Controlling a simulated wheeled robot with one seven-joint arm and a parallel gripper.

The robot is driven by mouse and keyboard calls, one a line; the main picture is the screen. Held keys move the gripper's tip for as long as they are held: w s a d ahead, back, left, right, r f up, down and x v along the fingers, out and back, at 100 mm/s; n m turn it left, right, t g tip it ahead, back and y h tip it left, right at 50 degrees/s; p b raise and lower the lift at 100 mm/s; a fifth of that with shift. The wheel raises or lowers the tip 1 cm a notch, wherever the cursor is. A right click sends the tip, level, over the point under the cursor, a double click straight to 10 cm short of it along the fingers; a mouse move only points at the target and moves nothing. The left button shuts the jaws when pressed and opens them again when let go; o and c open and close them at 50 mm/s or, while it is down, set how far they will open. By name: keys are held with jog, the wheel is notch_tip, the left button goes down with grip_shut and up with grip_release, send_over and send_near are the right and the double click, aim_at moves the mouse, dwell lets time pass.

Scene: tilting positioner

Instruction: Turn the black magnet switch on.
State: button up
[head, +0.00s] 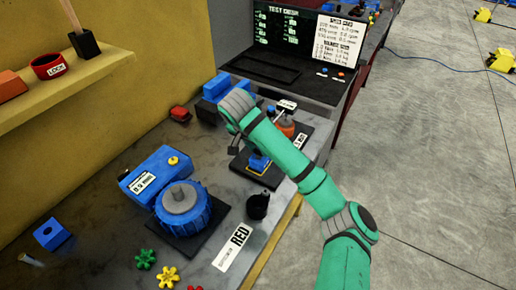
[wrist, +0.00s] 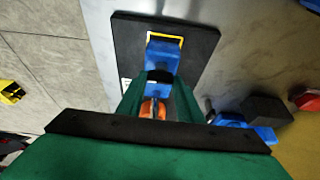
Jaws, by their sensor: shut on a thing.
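A blue block with a yellow edge (wrist: 163,54) stands on a black plate (wrist: 200,45) in the wrist view. The blue block also shows in the head view (head: 258,162), on its black plate beside my arm. A small black part, which looks like the magnet switch (wrist: 160,76), is at the near end of the blue block. My gripper (wrist: 160,80) is shut on this black part, with its green fingers on either side. Whether the switch is on or off cannot be told. In the head view my arm hides the fingertips and the switch.
An orange part (wrist: 153,108) shows between my fingers; it stands behind my arm in the head view (head: 286,127). A blue motor unit (head: 183,208), a black knob-like piece (head: 257,205) and coloured star knobs (head: 167,275) are on the bench. A console (head: 290,85) stands behind.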

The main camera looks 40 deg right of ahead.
dwell(0.4)
jog(key=o, duration=1.1)
jog(key=shift+r, duration=0.1)
jog(key=shift+a+r, duration=0.15)
jog(key=shift+r, duration=0.45)
jog(key=v, duration=0.9)
jog(key=shift+a+r, duration=0.2)
